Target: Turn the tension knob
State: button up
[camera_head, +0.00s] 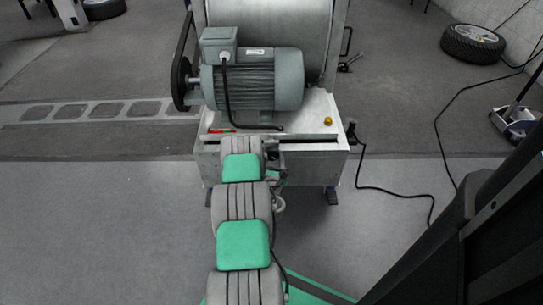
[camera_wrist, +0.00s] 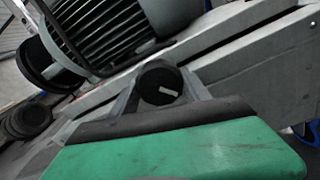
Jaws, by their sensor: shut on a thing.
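The tension knob (camera_wrist: 161,84) is a round black knob with a white pointer mark on its face, seen in the middle of the wrist view. The mark lies slanted, close to level in that picture. My gripper (camera_wrist: 160,88) has a finger on each side of the knob and is shut on it. The knob sits at the sloping grey metal panel of the machine (camera_wrist: 245,60). In the head view my arm reaches to the front of the machine (camera_head: 315,148), and the arm hides the knob there.
A grey electric motor (camera_head: 265,80) with a black cable and a belt (camera_head: 182,65) stands on the machine above my arm. A yellow button (camera_head: 328,121) is on its top. A black cable (camera_head: 400,192) lies on the floor at right. A tyre (camera_head: 473,44) lies farther back.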

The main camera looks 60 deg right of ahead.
jog(key=shift+n, duration=1.2)
jog(key=o, duration=1.4)
jog(key=shift+s, duration=0.1)
